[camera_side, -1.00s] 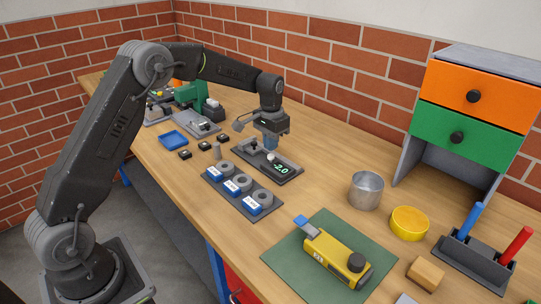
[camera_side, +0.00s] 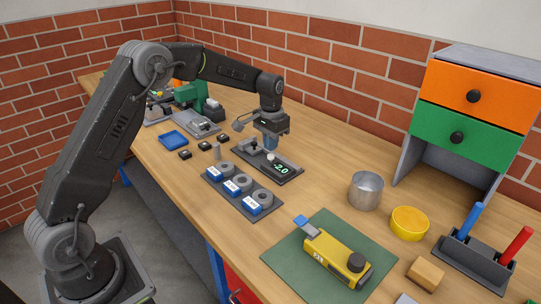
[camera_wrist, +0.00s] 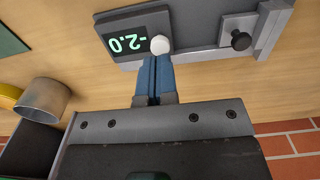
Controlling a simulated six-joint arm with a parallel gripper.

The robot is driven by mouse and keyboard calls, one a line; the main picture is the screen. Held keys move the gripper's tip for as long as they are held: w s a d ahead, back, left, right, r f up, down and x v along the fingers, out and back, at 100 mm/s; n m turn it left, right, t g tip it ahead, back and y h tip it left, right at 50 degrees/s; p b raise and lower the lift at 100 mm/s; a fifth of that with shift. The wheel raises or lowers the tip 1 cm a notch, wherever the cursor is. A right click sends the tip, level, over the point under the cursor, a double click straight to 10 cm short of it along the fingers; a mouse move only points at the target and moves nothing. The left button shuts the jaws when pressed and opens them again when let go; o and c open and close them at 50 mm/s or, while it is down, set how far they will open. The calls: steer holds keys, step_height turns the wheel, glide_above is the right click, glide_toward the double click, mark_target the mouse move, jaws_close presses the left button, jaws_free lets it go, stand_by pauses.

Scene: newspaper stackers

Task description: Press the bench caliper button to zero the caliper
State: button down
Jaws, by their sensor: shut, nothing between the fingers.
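The bench caliper (camera_side: 287,178) is a dark grey plate on the wooden bench, with a lit display (camera_side: 280,168) reading -2.0. Its round white button (camera_wrist: 161,45) sits beside the display in the wrist view; it also shows in the side view (camera_side: 270,157). A black knob (camera_wrist: 240,40) is on the caliper's slide to the right in the wrist view. My gripper (camera_wrist: 154,60) has blue fingers, closed together with nothing between them. The fingertips are right at the button's edge in the wrist view; I cannot tell whether they touch it. In the side view my gripper (camera_side: 270,148) is over the caliper.
A tray with several grey rings (camera_side: 240,190) lies in front of the caliper. A metal cup (camera_side: 366,191), a yellow round container (camera_side: 410,223) and a yellow device (camera_side: 337,259) on a green mat (camera_side: 300,268) stand to the right. A blue tray (camera_side: 173,140) is to the left.

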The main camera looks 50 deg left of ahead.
mark_target(271, 155)
steer(key=shift+f, duration=1.45)
steer(key=shift+r, duration=0.15)
step_height(271, 155, up, 5)
steer(key=shift+r, duration=0.4)
